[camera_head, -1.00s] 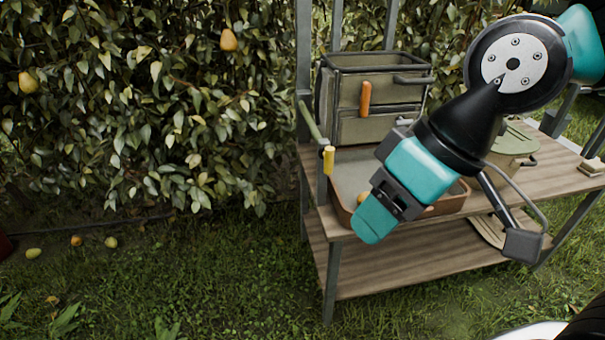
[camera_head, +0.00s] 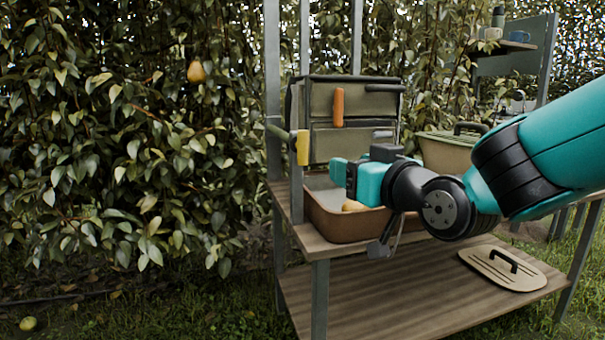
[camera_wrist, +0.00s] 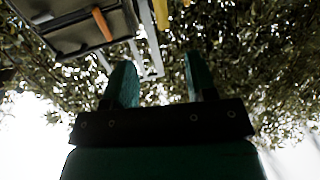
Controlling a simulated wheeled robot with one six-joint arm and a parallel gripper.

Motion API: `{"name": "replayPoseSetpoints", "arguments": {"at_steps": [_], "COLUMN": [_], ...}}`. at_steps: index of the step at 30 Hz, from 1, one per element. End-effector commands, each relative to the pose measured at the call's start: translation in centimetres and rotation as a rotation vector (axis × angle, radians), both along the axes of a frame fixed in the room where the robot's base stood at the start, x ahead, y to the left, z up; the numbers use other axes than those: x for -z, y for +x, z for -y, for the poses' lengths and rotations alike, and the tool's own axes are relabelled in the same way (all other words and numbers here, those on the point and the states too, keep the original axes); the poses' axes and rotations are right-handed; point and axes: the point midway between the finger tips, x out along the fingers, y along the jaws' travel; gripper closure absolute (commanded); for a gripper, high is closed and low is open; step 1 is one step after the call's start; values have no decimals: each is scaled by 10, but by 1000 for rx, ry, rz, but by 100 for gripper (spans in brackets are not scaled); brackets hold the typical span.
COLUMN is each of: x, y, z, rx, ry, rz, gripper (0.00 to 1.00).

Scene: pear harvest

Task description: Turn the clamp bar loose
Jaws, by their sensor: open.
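A green-grey box (camera_head: 360,105) stands on the bench with an upright orange handle (camera_head: 338,107) on its front. I cannot tell for sure which of these is the clamp bar. My gripper (camera_head: 348,174) is open and empty, in front of the box and right of and below the yellow grip, touching neither. In the wrist view the orange handle (camera_wrist: 102,24) is at upper left and the yellow grip (camera_wrist: 160,15) at top, beyond the open fingers.
A brown tray (camera_head: 345,226) with yellowish fruit lies under my gripper. Grey posts (camera_head: 272,90) rise at the bench's left. A lidded pot (camera_head: 448,152) stands right; a slatted board (camera_head: 502,269) lies on the lower shelf. A leafy hedge (camera_head: 120,150) fills the left.

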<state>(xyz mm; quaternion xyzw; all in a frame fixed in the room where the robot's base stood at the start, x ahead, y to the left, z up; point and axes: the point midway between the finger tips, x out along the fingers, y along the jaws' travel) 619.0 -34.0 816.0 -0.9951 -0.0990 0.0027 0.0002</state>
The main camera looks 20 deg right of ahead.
Motion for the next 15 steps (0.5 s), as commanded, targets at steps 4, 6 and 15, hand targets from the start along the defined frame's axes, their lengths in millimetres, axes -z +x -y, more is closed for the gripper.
{"name": "replayPoseSetpoints", "arguments": {"at_steps": [4,6,15], "x": [-5,-7,-8], "y": [6,10,29], "z": [-1,-2,-5], "rx": [0,-2,3], "ry": [-2,-3,0], "rz": [5,3,-2], "gripper": [48,48,48]}}
